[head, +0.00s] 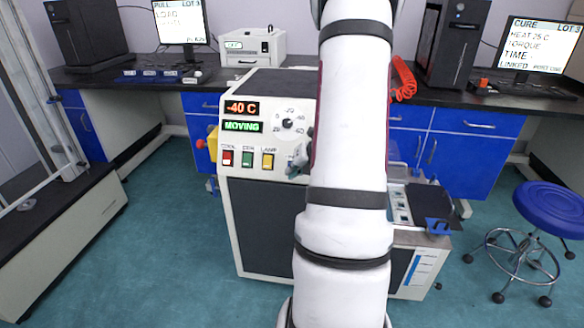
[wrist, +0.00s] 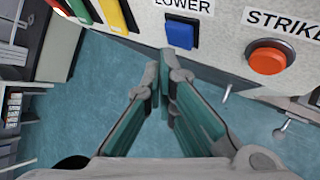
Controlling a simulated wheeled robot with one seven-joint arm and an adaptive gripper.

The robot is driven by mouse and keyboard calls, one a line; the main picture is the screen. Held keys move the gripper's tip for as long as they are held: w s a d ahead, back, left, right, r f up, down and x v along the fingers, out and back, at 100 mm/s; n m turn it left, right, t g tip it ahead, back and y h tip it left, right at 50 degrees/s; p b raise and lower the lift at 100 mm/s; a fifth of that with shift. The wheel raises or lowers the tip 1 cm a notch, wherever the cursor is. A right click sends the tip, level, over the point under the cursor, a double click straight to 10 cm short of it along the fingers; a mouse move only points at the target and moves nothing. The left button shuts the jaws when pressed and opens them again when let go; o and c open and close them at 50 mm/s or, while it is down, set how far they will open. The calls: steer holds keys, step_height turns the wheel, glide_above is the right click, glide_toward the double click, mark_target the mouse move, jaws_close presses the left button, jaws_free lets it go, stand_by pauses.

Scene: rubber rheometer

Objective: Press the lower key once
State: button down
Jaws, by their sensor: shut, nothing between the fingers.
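The lower key (wrist: 181,36) is a blue rectangular button under the LOWER label on the machine's pale front panel. In the wrist view it is at the upper middle. My gripper (wrist: 162,72) is shut and empty, its fingertips just below the key in the picture. I cannot tell whether they touch the panel. In the head view my gripper (head: 298,160) shows partly beside the panel, right of the lamp switch. There, my arm hides the lower key.
The machine (head: 262,215) has red, green and yellow switches, a dial and displays reading -40 C and MOVING. A red STRIKE button (wrist: 267,57) is right of the lower key. A blue stool (head: 545,208) stands at right; floor at left is clear.

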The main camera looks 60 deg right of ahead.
steer(key=shift+s+a+r, duration=0.3)
steer(key=shift+a+r, duration=0.1)
steer(key=shift+a, duration=0.3)
steer(key=shift+s+a+r, duration=0.25)
steer(key=shift+a+r, duration=0.1)
steer(key=shift+a, duration=0.3)
steer(key=shift+s+a+r, duration=0.3)
steer(key=shift+a+r, duration=0.1)
steer(key=shift+a, duration=0.3)
